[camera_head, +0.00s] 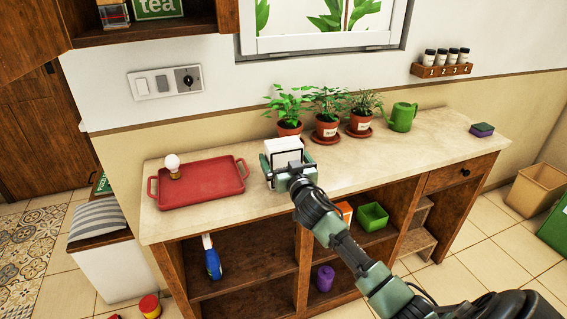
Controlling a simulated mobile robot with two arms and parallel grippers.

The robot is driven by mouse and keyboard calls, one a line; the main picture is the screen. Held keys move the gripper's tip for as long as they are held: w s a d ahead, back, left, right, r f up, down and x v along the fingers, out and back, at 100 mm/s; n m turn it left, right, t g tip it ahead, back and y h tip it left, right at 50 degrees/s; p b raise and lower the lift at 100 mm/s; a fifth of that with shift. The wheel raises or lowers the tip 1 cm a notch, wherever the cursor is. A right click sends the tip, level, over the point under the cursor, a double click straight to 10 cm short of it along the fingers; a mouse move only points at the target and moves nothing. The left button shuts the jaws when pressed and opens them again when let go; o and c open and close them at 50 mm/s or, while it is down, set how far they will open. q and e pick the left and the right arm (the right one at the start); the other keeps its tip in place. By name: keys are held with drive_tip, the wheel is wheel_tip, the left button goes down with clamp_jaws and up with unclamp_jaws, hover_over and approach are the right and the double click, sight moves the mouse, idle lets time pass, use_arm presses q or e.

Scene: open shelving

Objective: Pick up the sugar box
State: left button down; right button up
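A white box (283,146) stands upright on the counter, right of the red tray; no label is readable, so I cannot tell for sure that it is the sugar box. My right gripper (288,168), on the arm coming in from the lower right, is at the near side of this box. Its fingers are spread about as wide as the box and hide its lower part. I cannot tell whether they press on it. My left gripper is not in view.
The red tray (205,192) holds a white round-topped item (173,165). Several potted plants (327,127) and a green watering can (402,117) stand behind and right. Open shelves below hold a spray bottle (211,260) and a green bin (372,217).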

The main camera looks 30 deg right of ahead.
drive_tip(key=c, duration=1.5)
drive_tip(key=shift+r, duration=0.15)
drive_tip(key=c, duration=0.3)
drive_tip(key=shift+r, duration=0.1)
